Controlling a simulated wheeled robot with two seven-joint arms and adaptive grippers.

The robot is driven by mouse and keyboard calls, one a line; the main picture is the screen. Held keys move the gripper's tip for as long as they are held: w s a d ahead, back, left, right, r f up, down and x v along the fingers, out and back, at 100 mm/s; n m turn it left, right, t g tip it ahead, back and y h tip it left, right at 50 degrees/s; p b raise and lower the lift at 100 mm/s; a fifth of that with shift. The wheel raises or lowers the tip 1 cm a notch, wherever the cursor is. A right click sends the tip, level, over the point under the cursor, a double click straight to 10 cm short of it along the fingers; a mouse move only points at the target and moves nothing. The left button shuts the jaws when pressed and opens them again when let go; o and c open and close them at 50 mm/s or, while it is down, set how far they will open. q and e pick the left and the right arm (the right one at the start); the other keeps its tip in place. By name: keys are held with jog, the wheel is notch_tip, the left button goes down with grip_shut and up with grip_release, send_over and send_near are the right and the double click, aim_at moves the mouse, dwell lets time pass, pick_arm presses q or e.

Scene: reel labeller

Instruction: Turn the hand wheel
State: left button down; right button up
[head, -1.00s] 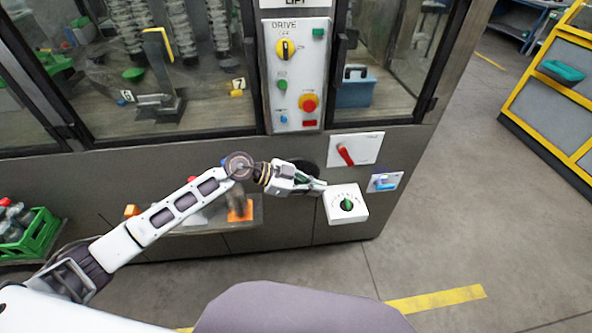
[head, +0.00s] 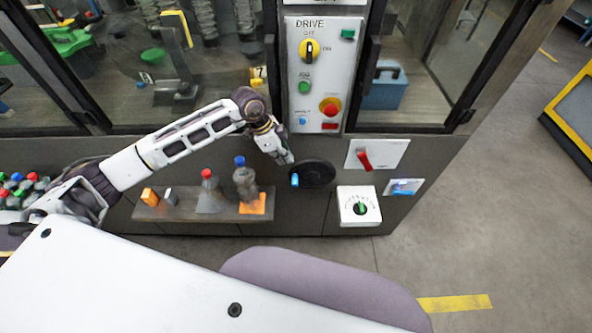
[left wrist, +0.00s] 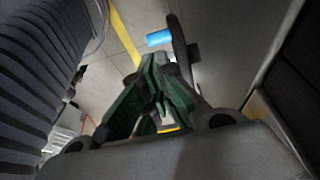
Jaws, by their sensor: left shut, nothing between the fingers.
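The hand wheel (head: 318,173) is a dark disc on the lower front of the machine, with a blue handle (head: 294,180) at its left edge. My left gripper (head: 287,159) is shut and empty, just above and left of the wheel, pointing down toward the blue handle. In the left wrist view the wheel (left wrist: 178,42) shows edge-on beyond my green-padded fingers (left wrist: 157,72), with the blue handle (left wrist: 158,38) sticking out to the left. The fingers look apart from the handle. My right gripper is not in view.
The drive panel (head: 317,60) is above the wheel. A red lever plate (head: 390,153), a blue switch (head: 404,187) and a white dial box (head: 344,215) are to its right. A shelf (head: 165,213) with bottles and blocks juts out at lower left.

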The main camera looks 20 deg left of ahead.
aim_at(295, 180)
pick_arm(q)
jog(key=shift+s, duration=0.15)
jog(key=shift+p+x, duration=0.5)
jog(key=shift+x, duration=4.5)
jog(key=shift+f, duration=0.15)
